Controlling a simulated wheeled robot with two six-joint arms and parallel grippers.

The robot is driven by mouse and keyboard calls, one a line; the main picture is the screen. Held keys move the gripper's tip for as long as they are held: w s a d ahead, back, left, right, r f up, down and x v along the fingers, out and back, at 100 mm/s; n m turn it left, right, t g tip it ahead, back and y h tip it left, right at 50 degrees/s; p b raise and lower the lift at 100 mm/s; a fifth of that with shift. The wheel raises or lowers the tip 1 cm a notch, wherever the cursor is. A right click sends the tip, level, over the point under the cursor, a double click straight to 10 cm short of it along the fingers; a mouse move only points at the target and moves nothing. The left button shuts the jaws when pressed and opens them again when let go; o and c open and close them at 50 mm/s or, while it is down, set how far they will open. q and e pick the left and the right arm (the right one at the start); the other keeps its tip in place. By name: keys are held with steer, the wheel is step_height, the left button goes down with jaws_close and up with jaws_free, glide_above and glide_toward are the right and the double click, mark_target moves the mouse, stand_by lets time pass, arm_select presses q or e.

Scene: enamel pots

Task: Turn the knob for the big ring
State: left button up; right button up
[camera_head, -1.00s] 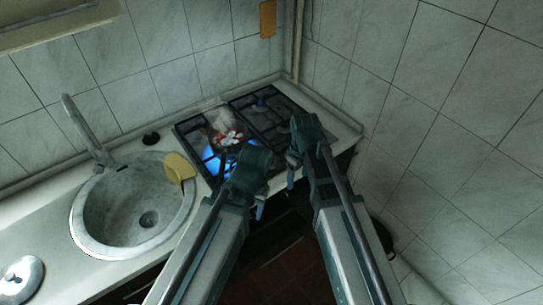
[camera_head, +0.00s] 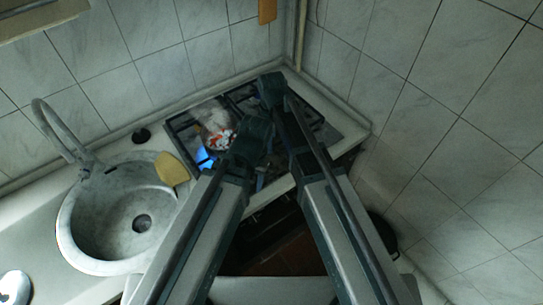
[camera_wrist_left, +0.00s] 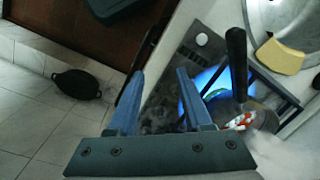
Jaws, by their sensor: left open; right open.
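The stove (camera_head: 318,118) stands in the corner, its front partly hidden by my arms. A blue flame (camera_head: 205,158) burns on its left side, also in the left wrist view (camera_wrist_left: 208,80). A pan (camera_head: 214,116) with red and white contents sits over it; its black handle shows in the left wrist view (camera_wrist_left: 237,62). A round white knob (camera_wrist_left: 202,39) is on the stove's dark front panel. My left gripper (camera_wrist_left: 156,82) is open and empty, its fingers apart from the knob.
A round sink (camera_head: 72,235) with a tap and a yellow sponge (camera_head: 172,168) on its rim lies left of the stove. Tiled walls close the back and right. A black pot (camera_wrist_left: 77,83) stands on the tiled floor.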

mark_target(272, 164)
step_height(272, 164, down, 14)
steer(key=b, duration=1.4)
steer(key=shift+s+r, duration=0.15)
jaws_close()
